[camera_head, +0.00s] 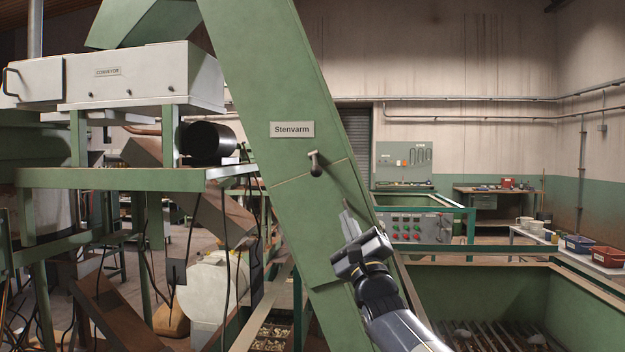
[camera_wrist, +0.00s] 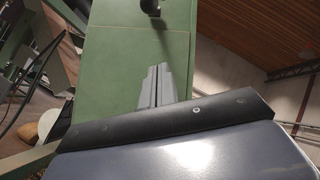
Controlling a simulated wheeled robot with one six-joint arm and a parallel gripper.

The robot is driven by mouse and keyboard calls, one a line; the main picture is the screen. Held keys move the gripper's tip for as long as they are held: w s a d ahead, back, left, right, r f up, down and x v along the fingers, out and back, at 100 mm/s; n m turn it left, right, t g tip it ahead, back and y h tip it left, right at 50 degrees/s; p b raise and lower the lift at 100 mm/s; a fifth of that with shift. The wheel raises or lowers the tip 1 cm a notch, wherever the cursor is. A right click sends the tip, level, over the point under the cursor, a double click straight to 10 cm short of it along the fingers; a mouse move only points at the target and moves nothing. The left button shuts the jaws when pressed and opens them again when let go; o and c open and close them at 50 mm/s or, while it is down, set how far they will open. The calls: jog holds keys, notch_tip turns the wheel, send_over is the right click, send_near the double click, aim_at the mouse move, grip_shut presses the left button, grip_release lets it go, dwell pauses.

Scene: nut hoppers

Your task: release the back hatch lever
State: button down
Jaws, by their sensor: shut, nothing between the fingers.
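A small metal lever (camera_head: 315,163) with a rounded knob sits on the green inclined chute (camera_head: 305,220), just below its "Stenvarm" plate (camera_head: 291,129) and at a panel seam. It points downward in the head view. In the wrist view the lever's dark knob (camera_wrist: 151,6) is at the top edge, partly cut off, on the green panel (camera_wrist: 112,55). My gripper (camera_head: 346,212) is to the right of and below the lever, in front of the chute and apart from the lever. Its fingers (camera_wrist: 155,86) are together with nothing between them.
A green-walled hopper (camera_head: 585,310) with a grated floor lies at the right. A control box (camera_head: 415,226) with red and green buttons stands behind my gripper. A green frame (camera_head: 110,179) with hanging cables is at the left. Space around the lever's front looks clear.

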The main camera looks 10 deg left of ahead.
aim_at(316, 164)
jog(key=shift+s+r, duration=0.1)
dwell(0.3)
jog(key=p+x, duration=0.5)
jog(key=x, duration=0.5)
jog(key=shift+s+a+r+p, duration=0.35)
jog(key=shift+s+a+r, duration=0.05)
jog(key=shift+a+r, duration=0.15)
jog(key=shift+s+a+r+p, duration=0.35)
jog(key=shift+s+a+r, duration=0.05)
jog(key=shift+a+r, duration=0.25)
jog(key=shift+a, duration=0.05)
jog(key=shift+s+h, duration=0.15)
jog(key=shift+h, duration=0.15)
